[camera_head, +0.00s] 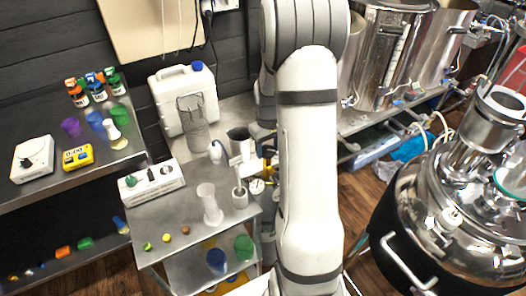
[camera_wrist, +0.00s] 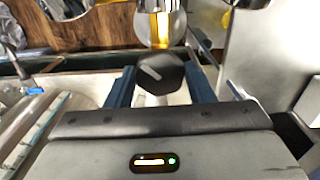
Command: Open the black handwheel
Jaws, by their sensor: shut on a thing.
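The black handwheel (camera_wrist: 158,68) shows in the wrist view as a dark, many-sided knob with a pale line on its face. My gripper (camera_wrist: 160,80) has one dark blue finger on each side of it and is shut on it. A pale stem shows just below the knob, and a shiny metal fitting with a yellow band lies behind it. In the head view my white arm hangs down the middle and covers most of the gripper area. I cannot make out the handwheel there.
A large steel vessel (camera_head: 450,215) is at right. Wooden floor shows between cart and vessel.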

